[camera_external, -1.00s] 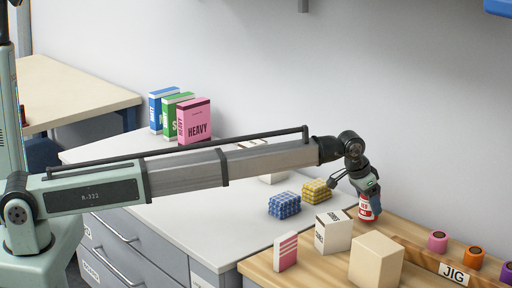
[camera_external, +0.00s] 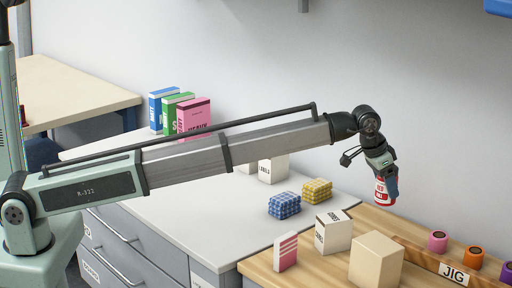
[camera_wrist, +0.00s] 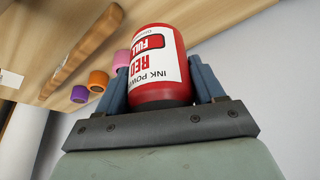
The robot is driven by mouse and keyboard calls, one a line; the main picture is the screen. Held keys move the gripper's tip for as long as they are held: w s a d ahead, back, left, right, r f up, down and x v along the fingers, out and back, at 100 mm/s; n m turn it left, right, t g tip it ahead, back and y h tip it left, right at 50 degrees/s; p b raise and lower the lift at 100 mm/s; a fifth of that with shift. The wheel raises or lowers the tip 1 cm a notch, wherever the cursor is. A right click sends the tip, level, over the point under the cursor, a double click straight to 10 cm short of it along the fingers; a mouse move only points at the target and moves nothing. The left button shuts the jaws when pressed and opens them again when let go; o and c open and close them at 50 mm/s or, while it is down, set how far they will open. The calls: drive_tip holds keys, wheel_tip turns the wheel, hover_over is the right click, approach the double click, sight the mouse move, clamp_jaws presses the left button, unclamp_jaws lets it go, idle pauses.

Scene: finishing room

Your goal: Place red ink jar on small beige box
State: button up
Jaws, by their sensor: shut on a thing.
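The red ink jar (camera_external: 381,191), red with a white label, is held in my gripper (camera_external: 386,190) above the wooden bench top, slightly tilted. In the wrist view the jar (camera_wrist: 158,68) sits between the two blue fingers of my gripper (camera_wrist: 163,88), which are shut on its sides. A plain beige box (camera_external: 376,261) stands on the wooden bench, below the jar and a little nearer the camera. The jar is apart from it. A smaller off-white box with dark print (camera_external: 333,232) stands to its left.
A pink-striped box (camera_external: 286,252) stands at the bench's left. Pink (camera_external: 437,241), orange (camera_external: 473,257) and purple-topped jars line the right, beside a wooden strip with a JIG label (camera_external: 454,273). Blue (camera_external: 284,205) and yellow (camera_external: 317,190) checked blocks lie on the white counter.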

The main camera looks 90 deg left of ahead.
drive_tip(key=w+d+r+m, duration=0.1)
drive_tip(key=d+r, duration=0.3)
drive_tip(key=d, duration=0.5)
drive_tip(key=d+r+m, duration=0.1)
drive_tip(key=d+r, duration=0.2)
drive_tip(key=d, duration=0.5)
wheel_tip(320, 180, up, 3)
drive_tip(key=n, duration=0.2)
hover_over(378, 243)
drive_tip(key=shift+f, duration=4.7)
drive_tip(key=shift+f, duration=0.15)
drive_tip(key=o, duration=1.3)
drive_tip(key=v, duration=1.2)
